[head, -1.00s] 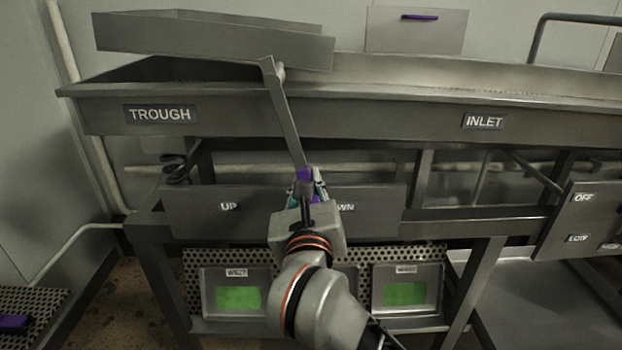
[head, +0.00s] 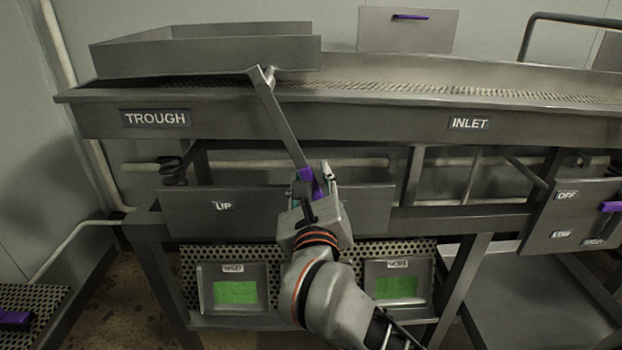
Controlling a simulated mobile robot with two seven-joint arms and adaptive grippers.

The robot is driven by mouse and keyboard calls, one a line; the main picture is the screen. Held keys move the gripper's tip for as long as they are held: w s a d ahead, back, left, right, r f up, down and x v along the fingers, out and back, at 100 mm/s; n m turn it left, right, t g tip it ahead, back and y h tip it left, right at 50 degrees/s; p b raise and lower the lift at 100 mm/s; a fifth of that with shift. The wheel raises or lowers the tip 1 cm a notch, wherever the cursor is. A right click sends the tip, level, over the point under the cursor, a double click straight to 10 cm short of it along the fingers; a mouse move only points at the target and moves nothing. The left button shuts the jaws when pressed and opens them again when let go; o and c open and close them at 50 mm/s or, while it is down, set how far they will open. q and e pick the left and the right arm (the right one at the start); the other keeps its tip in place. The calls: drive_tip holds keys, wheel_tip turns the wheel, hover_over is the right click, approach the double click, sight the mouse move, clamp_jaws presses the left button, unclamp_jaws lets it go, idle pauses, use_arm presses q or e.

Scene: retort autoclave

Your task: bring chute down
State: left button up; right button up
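The chute (head: 200,56) is the grey open tray at the upper left. It lies nearly level, low over the trough (head: 100,118). A bent metal lever (head: 280,115) runs down from its front right to a purple handle (head: 308,182). My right gripper (head: 312,188) is around this handle and looks shut on it, in front of the panel (head: 250,225). The UP label (head: 223,206) shows left of the gripper. The DOWN label is hidden behind the gripper. My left gripper is not in view.
The long inlet table (head: 400,122) extends right. A control panel (head: 580,220) with OFF and LOW labels and a purple knob (head: 610,207) is at the right. Below hang two boxes with green screens (head: 235,290) (head: 397,287). A black item (head: 173,170) sits under the trough.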

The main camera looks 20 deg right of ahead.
drive_tip(key=v, duration=1.2)
drive_tip(key=d+r+n+t+h, duration=0.3)
drive_tip(key=d+h, duration=0.2)
drive_tip(key=a+f+n+g+y, duration=0.1)
drive_tip(key=a+f+n+y, duration=0.3)
drive_tip(key=f+n+y, duration=0.7)
drive_tip(key=a+f+n+g+y, duration=0.1)
drive_tip(key=a+f+n+y, duration=0.4)
drive_tip(key=f+n, duration=1.15)
drive_tip(key=s+d+f+n+g, duration=0.2)
drive_tip(key=f+n, duration=0.1)
drive_tip(key=f, duration=0.3)
drive_tip(key=s+d+f+n+g+h, duration=0.1)
drive_tip(key=s+d+f+n+g, duration=0.1)
drive_tip(key=f, duration=0.5)
drive_tip(key=shift+s+d+n+g, duration=0.15)
drive_tip(key=shift+s+n+g, duration=0.15)
drive_tip(key=shift+s+n, duration=0.4)
drive_tip(key=s+d+f+g, duration=0.1)
drive_tip(key=s+d+f, duration=0.1)
drive_tip(key=f, duration=0.1)
drive_tip(key=s+d+f+n+g+h, duration=0.1)
drive_tip(key=d+f, duration=0.1)
drive_tip(key=f, duration=0.1)
drive_tip(key=s+d+f+n+g+h, duration=0.1)
drive_tip(key=s+d+f, duration=0.1)
drive_tip(key=f, duration=0.1)
drive_tip(key=shift+s+f, duration=0.25)
drive_tip(key=shift+s, duration=0.1)
drive_tip(key=shift+c, duration=0.3)
